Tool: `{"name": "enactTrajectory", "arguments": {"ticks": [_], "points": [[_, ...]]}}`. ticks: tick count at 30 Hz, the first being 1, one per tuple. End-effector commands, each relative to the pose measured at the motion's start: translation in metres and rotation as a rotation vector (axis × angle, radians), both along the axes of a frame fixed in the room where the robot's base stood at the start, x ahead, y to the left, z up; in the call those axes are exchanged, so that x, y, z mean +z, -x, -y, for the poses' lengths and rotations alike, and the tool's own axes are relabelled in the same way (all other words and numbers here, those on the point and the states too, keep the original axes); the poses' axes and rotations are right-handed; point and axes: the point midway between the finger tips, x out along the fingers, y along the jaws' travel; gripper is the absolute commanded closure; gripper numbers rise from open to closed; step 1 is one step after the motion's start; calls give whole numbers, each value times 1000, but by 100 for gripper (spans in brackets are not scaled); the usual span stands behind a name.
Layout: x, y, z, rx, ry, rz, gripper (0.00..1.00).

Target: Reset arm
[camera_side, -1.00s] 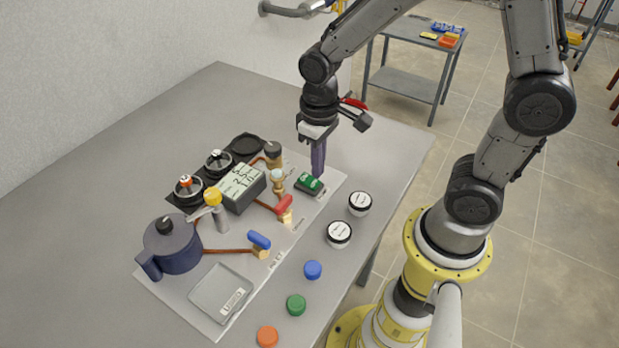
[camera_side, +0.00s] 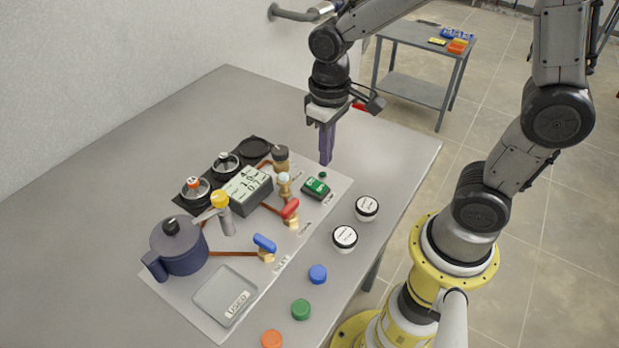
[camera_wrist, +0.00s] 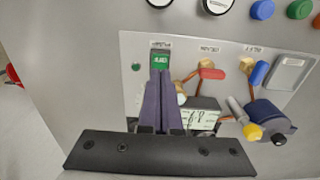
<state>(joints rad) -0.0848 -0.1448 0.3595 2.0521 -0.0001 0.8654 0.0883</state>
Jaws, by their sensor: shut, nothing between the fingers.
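My gripper (camera_side: 326,160) has long purple fingers pressed together and holds nothing. It hangs pointing down above the far right part of the grey panel (camera_side: 207,321), just behind the green switch box (camera_side: 316,189). The fingertips look apart from the box in the side view. In the wrist view my gripper (camera_wrist: 160,76) reaches up toward the green switch box (camera_wrist: 159,60), and the fingers hide part of the panel. A small dark green button (camera_side: 323,175) sits beside the box.
The panel carries a blue pot (camera_side: 178,248), a digital display (camera_side: 247,187), a red-handled valve (camera_side: 290,208), a blue-handled valve (camera_side: 264,243) and a tray marked USED (camera_side: 215,284). Two white-topped jars (camera_side: 367,207) and several coloured caps (camera_side: 301,309) line the front. The table's left side is clear.

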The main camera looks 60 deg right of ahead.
Motion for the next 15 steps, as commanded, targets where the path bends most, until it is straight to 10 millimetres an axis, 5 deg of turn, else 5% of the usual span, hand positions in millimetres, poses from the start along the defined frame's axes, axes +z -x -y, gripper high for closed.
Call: {"name": "enactTrajectory", "arguments": {"ticks": [5, 10, 15], "points": [[43, 6, 7, -22, -11, 142, 100], [91, 43, 17, -37, -16, 326, 100], [111, 86, 22, -33, -11, 459, 100]]}}
